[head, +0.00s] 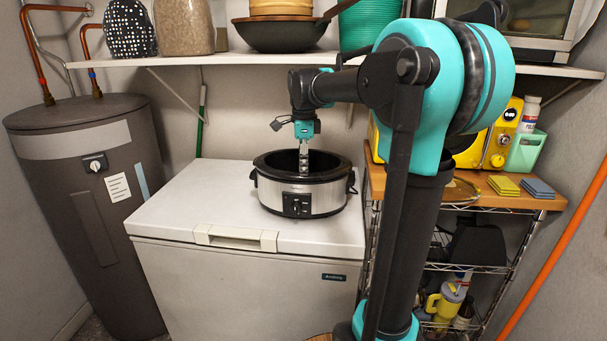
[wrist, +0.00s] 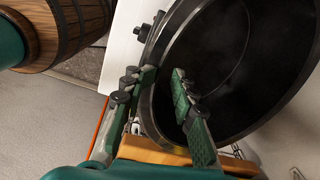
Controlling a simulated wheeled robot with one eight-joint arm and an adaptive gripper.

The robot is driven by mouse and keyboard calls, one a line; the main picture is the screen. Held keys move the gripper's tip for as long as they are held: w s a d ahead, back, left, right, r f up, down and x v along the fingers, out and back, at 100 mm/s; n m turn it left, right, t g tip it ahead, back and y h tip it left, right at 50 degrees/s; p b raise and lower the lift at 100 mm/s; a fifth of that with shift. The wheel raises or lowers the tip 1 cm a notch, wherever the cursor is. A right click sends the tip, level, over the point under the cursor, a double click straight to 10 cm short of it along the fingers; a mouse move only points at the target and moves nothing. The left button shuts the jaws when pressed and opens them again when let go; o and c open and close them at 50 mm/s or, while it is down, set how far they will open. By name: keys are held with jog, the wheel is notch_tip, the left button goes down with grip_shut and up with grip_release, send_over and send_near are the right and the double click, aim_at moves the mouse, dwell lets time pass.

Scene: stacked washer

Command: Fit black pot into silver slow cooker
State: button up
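The silver slow cooker (head: 328,201) stands upright on the white chest freezer, its dark control panel facing me. The black pot (head: 275,164) sits in its top, with a black rim above the silver body; I cannot tell whether it is fully seated. The pot's dark inside (wrist: 230,65) fills the right of the wrist view. My gripper (head: 303,172) points down over the pot's opening. In the wrist view the fingers (wrist: 165,72) are apart, with the pot's rim seen in the gap between them. Nothing is visibly clamped; contact with the rim is unclear.
The white freezer lid (head: 195,200) is clear left of the cooker. A shelf (head: 210,58) with a dark wok (head: 280,35) hangs above. A rack with a wooden top (head: 480,193) stands to the right, the grey water tank (head: 90,230) to the left. A wooden barrel (wrist: 60,30) shows in the wrist view.

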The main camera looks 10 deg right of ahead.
notch_tip(320, 180, up, 11)
dwell(0.3)
jog(key=shift+s+f, duration=0.1)
jog(key=shift+s, duration=0.1)
